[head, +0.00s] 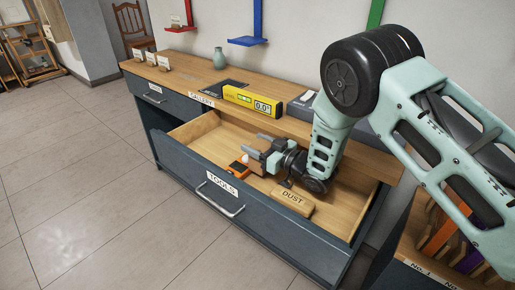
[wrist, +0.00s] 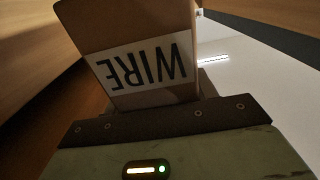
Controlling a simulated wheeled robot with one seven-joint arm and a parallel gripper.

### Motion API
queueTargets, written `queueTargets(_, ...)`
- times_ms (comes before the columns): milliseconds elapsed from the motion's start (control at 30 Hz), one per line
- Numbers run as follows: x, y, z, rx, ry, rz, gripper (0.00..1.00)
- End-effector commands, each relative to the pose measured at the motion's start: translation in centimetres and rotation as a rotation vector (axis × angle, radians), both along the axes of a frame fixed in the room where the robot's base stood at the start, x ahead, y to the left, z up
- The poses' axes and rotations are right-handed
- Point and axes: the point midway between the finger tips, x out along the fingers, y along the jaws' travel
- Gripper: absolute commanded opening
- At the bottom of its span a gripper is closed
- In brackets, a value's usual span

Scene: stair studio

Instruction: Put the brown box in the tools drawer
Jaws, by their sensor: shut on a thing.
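The tools drawer (head: 270,215) is pulled open, with a white TOOLS label on its front and a light wood inside. My gripper (head: 262,150) is down inside the open drawer, toward its middle. It is shut on a brown box (wrist: 125,18), whose white WIRE label shows upside down in the wrist view. In the head view the box is small and partly hidden by my gripper. I cannot tell whether it touches the drawer floor.
A tan DUST block (head: 292,197) and a small orange item (head: 238,169) lie in the drawer. The worktop (head: 195,78) above bears a yellow level (head: 252,103) and a green vase (head: 219,58). Another drawer (head: 155,98) at the left is shut. The drawer's left part is clear.

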Motion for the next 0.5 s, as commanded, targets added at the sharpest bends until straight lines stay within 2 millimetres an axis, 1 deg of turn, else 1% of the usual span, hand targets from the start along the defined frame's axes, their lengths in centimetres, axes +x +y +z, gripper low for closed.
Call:
queueTargets(33, -0.01, 0.02, -0.82, -0.001, 0.001, 0.001, 0.30)
queueTargets(67, -0.01, 0.01, -1.02, -0.001, 0.001, 0.001, 0.27)
queueTargets(267, -0.08, -0.06, -1.41, -0.005, 0.005, 0.000, 0.27)
queueTargets(300, -0.11, -0.08, -1.53, -0.007, 0.007, 0.000, 0.64)
queueTargets(333, -0.12, -0.07, -1.56, -0.007, 0.008, 0.000, 0.73)
queueTargets(367, -0.12, -0.07, -1.54, -0.007, 0.008, 0.000, 0.78)
queueTargets(500, -0.07, -0.03, -1.38, -0.004, 0.004, 0.000, 0.78)
